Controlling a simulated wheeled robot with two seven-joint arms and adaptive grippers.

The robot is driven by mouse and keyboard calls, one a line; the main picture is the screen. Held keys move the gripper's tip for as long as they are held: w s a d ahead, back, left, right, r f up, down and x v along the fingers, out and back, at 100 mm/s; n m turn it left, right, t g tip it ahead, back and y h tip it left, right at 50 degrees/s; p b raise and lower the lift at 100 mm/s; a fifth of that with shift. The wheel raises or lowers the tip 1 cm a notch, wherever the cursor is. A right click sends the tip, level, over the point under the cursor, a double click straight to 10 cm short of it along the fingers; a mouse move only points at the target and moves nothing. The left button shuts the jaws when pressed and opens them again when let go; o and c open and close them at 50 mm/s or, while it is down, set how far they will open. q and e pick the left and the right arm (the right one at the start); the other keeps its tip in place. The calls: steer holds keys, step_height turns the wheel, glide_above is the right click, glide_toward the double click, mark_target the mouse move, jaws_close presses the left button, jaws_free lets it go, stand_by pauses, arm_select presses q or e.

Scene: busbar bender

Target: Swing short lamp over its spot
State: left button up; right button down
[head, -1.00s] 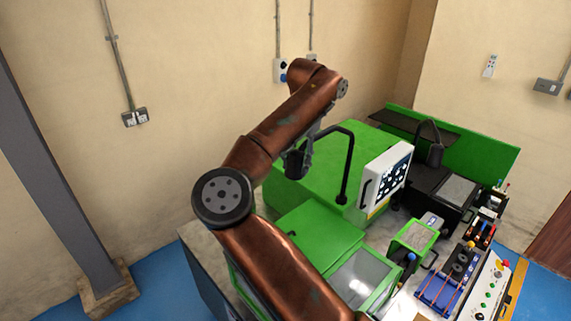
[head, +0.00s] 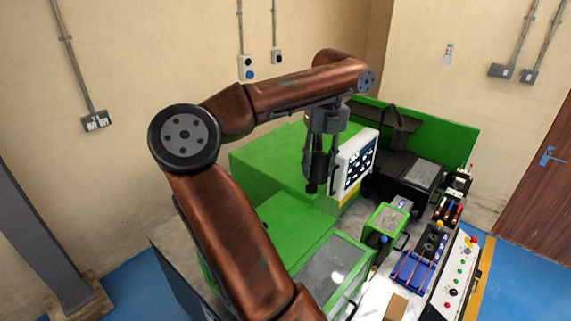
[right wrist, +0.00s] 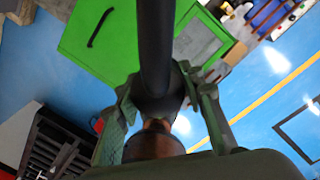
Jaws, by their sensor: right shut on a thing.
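The short lamp, a black lamp with a curved tube arm, stands on the green machine and shows in the head view (head: 318,172). My right gripper (head: 327,128) is shut on it, left of the white panel, and hides much of its arm. In the right wrist view, the lamp's black tube (right wrist: 156,50) runs between the two fingers (right wrist: 160,108) down to a flared head with a copper-coloured part below. The spot under the lamp is not clear to see. My left gripper is not in view.
A white panel with black pieces (head: 357,160) stands close to the right of the lamp. A second black lamp (head: 400,130) is at the back. The green cabinet (head: 265,235) lies in front. A small green box (head: 385,218) and a control panel (head: 458,270) are at the right.

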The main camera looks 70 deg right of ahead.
steer(key=shift+s+d+r, duration=0.1)
steer(key=shift+s+d, duration=0.1)
steer(key=shift+s, duration=0.25)
steer(key=shift+s+d, duration=0.2)
steer(key=shift+s, duration=0.25)
steer(key=c, duration=1.3)
jaws_free()
steer(key=r, duration=1.2)
steer(key=shift+s+d, duration=0.15)
steer(key=shift+s, duration=0.05)
steer(key=shift+f, duration=0.15)
